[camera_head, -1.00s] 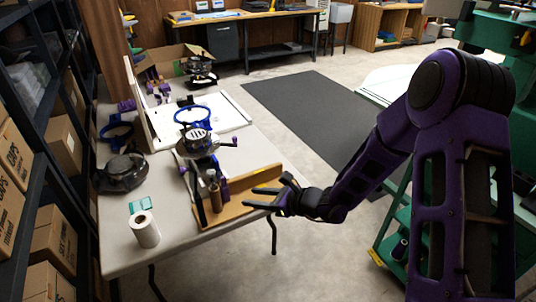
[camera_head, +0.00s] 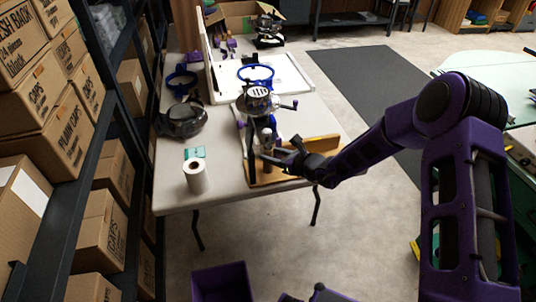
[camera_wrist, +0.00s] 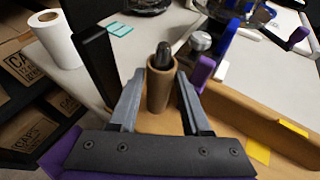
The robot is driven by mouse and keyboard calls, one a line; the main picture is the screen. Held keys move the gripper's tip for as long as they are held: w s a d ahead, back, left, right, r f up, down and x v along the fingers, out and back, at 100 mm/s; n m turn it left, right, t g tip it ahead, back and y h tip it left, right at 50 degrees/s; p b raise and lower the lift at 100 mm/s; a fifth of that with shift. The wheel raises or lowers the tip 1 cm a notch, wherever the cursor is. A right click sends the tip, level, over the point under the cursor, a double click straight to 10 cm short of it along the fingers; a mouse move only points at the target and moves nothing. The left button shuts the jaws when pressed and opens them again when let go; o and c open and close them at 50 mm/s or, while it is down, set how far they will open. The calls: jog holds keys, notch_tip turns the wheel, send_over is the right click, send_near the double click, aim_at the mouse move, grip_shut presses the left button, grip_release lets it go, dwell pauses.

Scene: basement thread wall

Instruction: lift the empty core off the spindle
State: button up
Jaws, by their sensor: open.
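The empty core (camera_wrist: 158,92) is a plain brown cardboard tube standing upright in the wrist view. The dark, rounded tip of the spindle (camera_wrist: 163,52) shows at its top opening. My gripper (camera_wrist: 160,76) is open, with one grey finger on each side of the core. I cannot tell whether either finger touches it. In the head view my gripper (camera_head: 274,158) is at the front of the machine on the table, and its fingers largely hide the core there. The spindle stands on a wooden base (camera_head: 315,148) with a raised edge.
A white roll (camera_head: 196,176) and teal pieces (camera_head: 195,152) are left of the base on the table (camera_head: 172,198). The machine with blue rings (camera_head: 256,98) stands behind the core. A purple bin (camera_head: 220,282) is on the floor in front. Shelves with boxes line the left.

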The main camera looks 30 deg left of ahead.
jog(key=shift+x, duration=1.1)
grip_shut()
jog(key=shift+r+p, duration=3.65)
jog(key=shift+r, duration=3.35)
jog(key=shift+r, duration=0.1)
jog(key=shift+r, duration=1.9)
jog(key=shift+d, duration=0.1)
